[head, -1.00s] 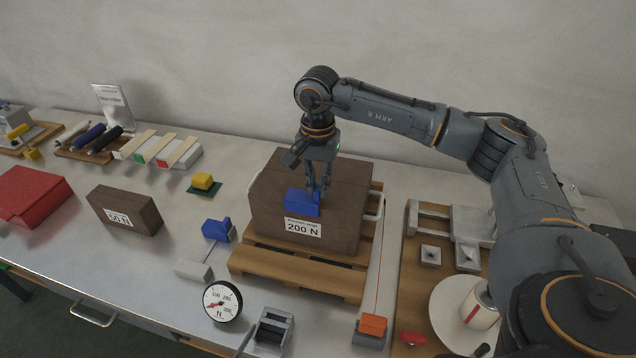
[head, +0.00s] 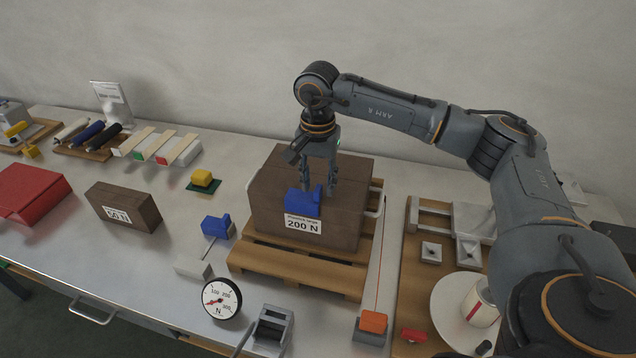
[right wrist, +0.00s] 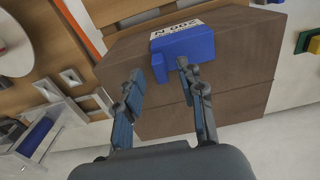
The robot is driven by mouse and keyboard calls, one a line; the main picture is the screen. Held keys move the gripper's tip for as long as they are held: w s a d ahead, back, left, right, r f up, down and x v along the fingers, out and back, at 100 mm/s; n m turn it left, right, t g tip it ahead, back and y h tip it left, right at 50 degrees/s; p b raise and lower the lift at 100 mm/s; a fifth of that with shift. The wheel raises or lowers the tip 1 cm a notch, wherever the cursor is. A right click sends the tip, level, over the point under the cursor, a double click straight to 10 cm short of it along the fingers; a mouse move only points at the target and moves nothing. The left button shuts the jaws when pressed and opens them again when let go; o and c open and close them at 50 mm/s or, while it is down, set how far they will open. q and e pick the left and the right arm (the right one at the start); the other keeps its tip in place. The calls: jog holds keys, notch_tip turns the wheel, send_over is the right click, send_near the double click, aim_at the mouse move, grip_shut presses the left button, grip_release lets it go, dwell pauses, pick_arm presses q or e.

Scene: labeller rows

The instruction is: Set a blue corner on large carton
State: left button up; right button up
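The large brown carton (head: 340,226), labelled 200 N, stands on a wooden pallet (head: 290,271). A blue corner (head: 303,201) sits at the carton's top front edge, just above the label. My right gripper (head: 318,190) is over the carton top, close behind this corner. In the right wrist view its two fingers (right wrist: 160,72) are spread apart, with the blue corner (right wrist: 188,48) just past their tips; I cannot tell if a fingertip still touches it. A second blue corner (head: 217,227) lies on the table left of the pallet. My left gripper is not in view.
A smaller carton (head: 124,207) labelled 50 N and a red box (head: 32,192) stand to the left. A round gauge (head: 221,299) is in front. A wooden board (head: 413,280) with fixtures is right of the pallet.

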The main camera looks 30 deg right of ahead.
notch_tip(320, 180, up, 11)
dwell(0.3)
jog(key=shift+s, duration=0.1)
dwell(0.4)
